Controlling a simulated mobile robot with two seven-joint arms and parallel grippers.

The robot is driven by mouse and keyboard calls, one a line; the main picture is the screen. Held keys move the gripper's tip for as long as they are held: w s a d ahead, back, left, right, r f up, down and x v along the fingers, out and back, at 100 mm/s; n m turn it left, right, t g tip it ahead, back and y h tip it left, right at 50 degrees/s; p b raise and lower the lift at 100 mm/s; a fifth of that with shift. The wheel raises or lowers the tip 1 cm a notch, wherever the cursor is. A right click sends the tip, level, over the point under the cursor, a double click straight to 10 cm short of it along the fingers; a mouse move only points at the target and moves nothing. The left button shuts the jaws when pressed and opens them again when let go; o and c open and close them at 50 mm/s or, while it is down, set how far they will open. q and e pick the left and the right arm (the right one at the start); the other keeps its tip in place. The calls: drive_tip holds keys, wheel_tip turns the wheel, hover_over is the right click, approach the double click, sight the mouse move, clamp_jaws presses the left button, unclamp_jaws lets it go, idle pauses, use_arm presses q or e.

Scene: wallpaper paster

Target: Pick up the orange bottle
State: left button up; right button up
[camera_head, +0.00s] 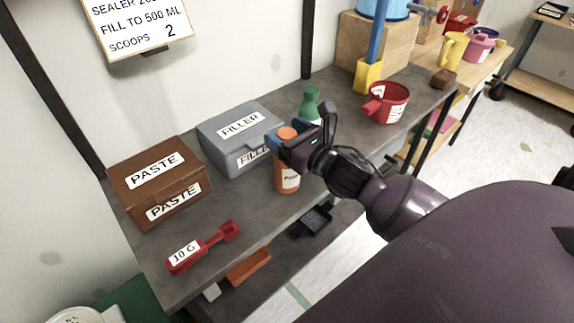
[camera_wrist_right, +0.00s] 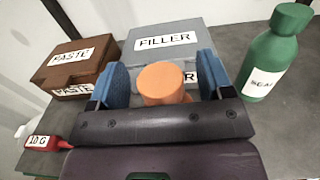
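The orange bottle (camera_head: 287,178) stands upright on the grey table, in front of the grey filler box. In the head view my right gripper (camera_head: 288,144) is at the bottle's upper part. In the right wrist view the bottle's orange cap (camera_wrist_right: 164,84) sits between the two blue finger pads of my right gripper (camera_wrist_right: 160,88). A gap shows between the cap and each pad, so the gripper looks open around the bottle. The bottle's lower body is hidden in the wrist view. My left gripper is in neither view.
A grey filler box (camera_head: 240,135) stands behind the bottle and a brown paste box (camera_head: 160,178) to its left. A green bottle (camera_wrist_right: 275,50) is close on the right. A red scoop (camera_head: 203,247) lies at front left; a red measuring cup (camera_head: 386,103) stands further right.

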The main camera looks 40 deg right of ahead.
drive_tip(key=c, duration=0.5)
clamp_jaws()
drive_tip(key=shift+r, duration=0.15)
